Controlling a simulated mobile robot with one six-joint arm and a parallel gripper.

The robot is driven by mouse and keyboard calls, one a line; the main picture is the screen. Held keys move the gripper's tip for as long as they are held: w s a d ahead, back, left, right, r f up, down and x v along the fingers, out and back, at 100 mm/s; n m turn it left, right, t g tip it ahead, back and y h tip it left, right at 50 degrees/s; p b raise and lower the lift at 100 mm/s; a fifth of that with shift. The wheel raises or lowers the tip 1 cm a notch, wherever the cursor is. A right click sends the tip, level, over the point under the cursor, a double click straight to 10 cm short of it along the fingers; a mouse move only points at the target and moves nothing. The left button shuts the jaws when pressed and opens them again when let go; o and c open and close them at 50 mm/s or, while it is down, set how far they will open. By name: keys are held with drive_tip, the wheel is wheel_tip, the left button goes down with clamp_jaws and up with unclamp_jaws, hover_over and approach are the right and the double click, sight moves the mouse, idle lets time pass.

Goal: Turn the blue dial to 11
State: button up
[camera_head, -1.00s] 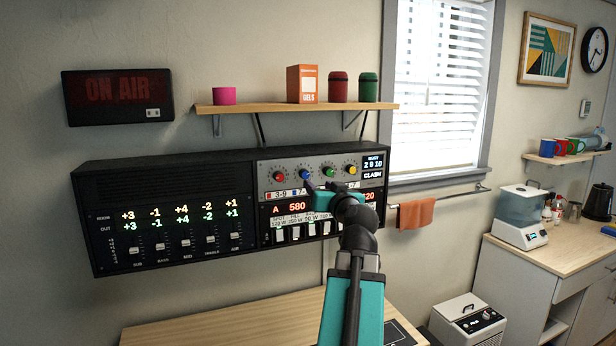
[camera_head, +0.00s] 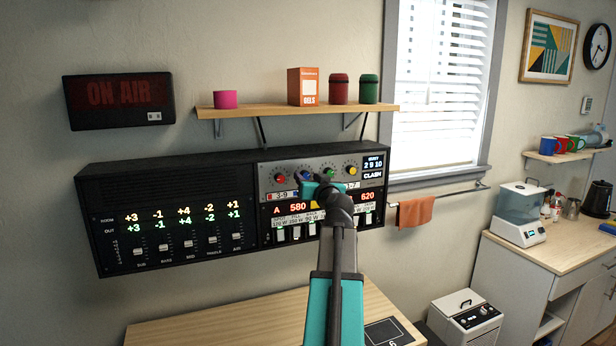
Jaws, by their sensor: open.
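The blue dial (camera_head: 304,175) is a small round knob on the grey upper panel of the black wall unit (camera_head: 165,185), between the red dial (camera_head: 280,179) and the green dial (camera_head: 328,172). The gripper is open and the dial's pointer is too small to read. The number strip below the dials is mostly hidden by my arm. A small display (camera_head: 373,166) at the panel's right shows "BUSY 2 9 10" and "CLASH".
A yellow dial (camera_head: 350,170) sits right of the green one. Lit readouts and white switches line the lower panel, partly behind my arm. A wooden shelf (camera_head: 270,110) with a box and cups hangs above. A wooden table (camera_head: 220,318) lies below.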

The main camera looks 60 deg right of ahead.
drive_tip(key=shift+w+d, duration=0.2)
drive_tip(key=shift+d, duration=0.05)
drive_tip(key=c, duration=1)
drive_tip(key=shift+c, duration=0.2)
drive_tip(key=shift+m, duration=0.4)
drive_tip(key=m+b, duration=0.1)
drive_tip(key=m, duration=0.3)
drive_tip(key=shift+r, duration=0.1)
drive_tip(key=shift+m+y, duration=0.4)
drive_tip(key=shift+m, duration=2.2)
